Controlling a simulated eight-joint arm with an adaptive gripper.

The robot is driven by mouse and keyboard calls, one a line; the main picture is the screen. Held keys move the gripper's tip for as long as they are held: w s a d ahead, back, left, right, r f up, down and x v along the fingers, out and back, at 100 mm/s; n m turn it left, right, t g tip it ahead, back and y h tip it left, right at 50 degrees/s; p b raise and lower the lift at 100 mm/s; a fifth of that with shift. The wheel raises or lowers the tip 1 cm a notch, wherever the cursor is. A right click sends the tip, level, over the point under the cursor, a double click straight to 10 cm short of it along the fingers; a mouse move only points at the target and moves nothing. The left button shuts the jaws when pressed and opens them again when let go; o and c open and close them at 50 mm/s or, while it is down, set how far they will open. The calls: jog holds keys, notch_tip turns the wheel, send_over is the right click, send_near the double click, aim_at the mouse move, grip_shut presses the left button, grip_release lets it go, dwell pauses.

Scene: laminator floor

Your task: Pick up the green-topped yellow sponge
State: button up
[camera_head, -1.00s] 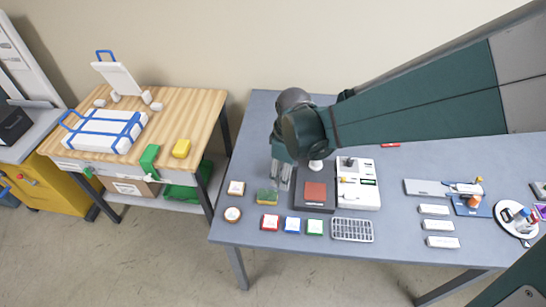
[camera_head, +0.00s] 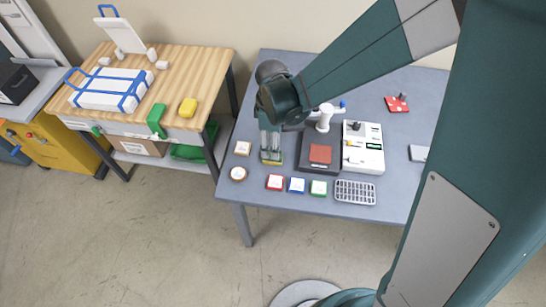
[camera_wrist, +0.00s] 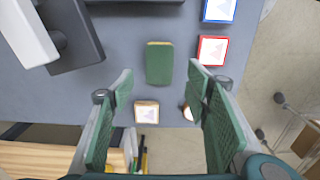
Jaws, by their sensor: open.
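The green-topped yellow sponge (camera_wrist: 160,62) lies flat on the grey table, its green face up, with a thin yellow edge showing. In the head view the sponge (camera_head: 272,162) is mostly hidden behind my fingers. My gripper (camera_head: 270,153) points down over it. In the wrist view my gripper (camera_wrist: 160,80) is open and empty, with the sponge framed between and beyond the two fingertips. I see no contact with the sponge; the height left between them is hard to judge.
A white-faced wooden block (camera_head: 243,148) and a round wooden piece (camera_head: 239,173) lie left of the sponge. Red (camera_head: 275,182), blue (camera_head: 297,185) and green (camera_head: 318,188) blocks sit in front. A dark stand with a brown pad (camera_head: 320,153) is close on the right.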

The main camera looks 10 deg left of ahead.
aim_at(279, 163)
jog(key=shift+f, duration=0.1)
jog(key=shift+f, duration=1.2)
jog(key=shift+d+f+b, duration=0.1)
jog(key=shift+f+b, duration=0.25)
jog(key=shift+f, duration=2.25)
jog(key=shift+c, duration=0.5)
jog(key=c, duration=0.6)
